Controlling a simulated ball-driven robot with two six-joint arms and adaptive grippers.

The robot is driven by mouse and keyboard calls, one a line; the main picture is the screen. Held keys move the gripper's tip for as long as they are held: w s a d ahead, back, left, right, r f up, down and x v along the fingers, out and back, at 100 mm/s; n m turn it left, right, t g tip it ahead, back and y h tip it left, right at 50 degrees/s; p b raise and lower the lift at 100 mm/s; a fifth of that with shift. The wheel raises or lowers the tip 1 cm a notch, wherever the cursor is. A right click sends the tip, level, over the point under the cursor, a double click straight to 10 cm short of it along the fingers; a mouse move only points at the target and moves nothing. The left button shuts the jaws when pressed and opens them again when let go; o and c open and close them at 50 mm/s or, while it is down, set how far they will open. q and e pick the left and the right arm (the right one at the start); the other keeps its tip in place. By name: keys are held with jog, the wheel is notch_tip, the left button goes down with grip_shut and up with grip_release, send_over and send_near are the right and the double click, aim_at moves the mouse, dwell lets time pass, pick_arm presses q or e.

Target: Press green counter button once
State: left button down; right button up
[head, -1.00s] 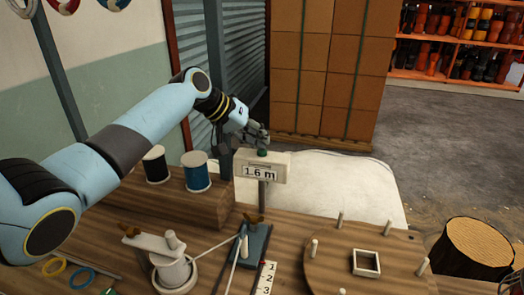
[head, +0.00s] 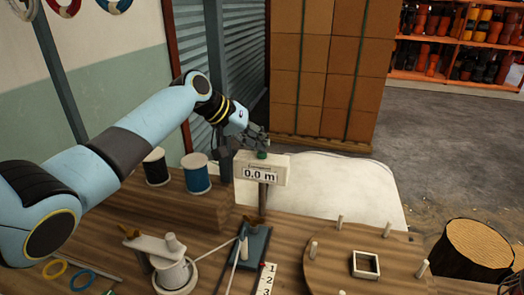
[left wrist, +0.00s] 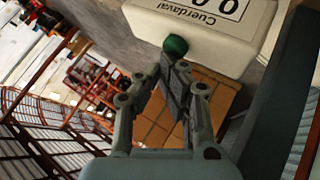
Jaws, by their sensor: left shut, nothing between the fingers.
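The counter (head: 262,170) is a pale box on a post behind the bench. Its display reads 0.0 m in the head view. The green button (head: 262,155) sits on its top. In the left wrist view the counter (left wrist: 205,30) is at the top, with the green button (left wrist: 176,46) on its edge. My left gripper (head: 263,141) is shut and empty, its fingertips just above the button. In the left wrist view the shut fingertips (left wrist: 172,62) are close to the button; I cannot tell whether they touch it. My right gripper is not in view.
A blue spool (head: 196,174) and a black spool (head: 155,168) stand on a wooden block left of the counter. A winder (head: 174,270), a blue clamp-like device (head: 255,245) and a round pegged board (head: 335,262) occupy the bench. Stacked boxes (head: 330,75) stand behind.

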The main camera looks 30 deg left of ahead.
pick_arm(q)
jog(key=shift+r+p, duration=0.55)
jog(key=shift+r, duration=0.1)
notch_tip(320, 180, up, 5)
jog(key=p, duration=0.5)
jog(key=shift+r, duration=0.1)
dwell(0.6)
